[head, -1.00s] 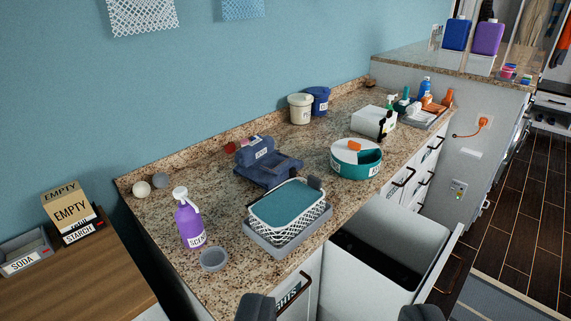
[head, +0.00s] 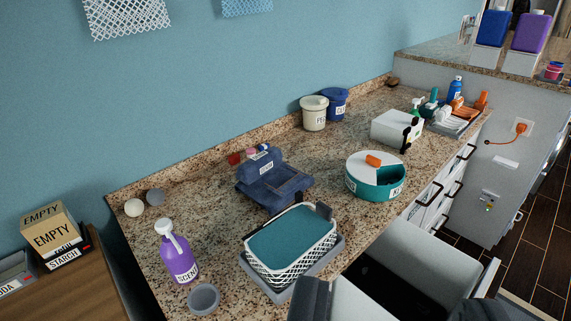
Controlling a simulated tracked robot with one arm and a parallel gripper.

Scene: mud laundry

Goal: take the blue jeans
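A dark blue folded bundle (head: 275,183) with a rolled upper part and a white label lies on the granite counter, left of the teal tub. It looks like the blue jeans, but its label is too small to read. My gripper (head: 395,298) shows at the bottom edge with its two dark fingers wide apart. It is open, with nothing seen held between the fingers. It is nearer the camera than the bundle and to its lower right, clear of it.
A white lattice basket with a teal top (head: 292,240) stands in front of the bundle. A purple spray bottle (head: 177,257) and grey cup (head: 204,299) stand left. The teal round tub (head: 376,180) stands right. An open drawer (head: 405,250) juts out below the counter.

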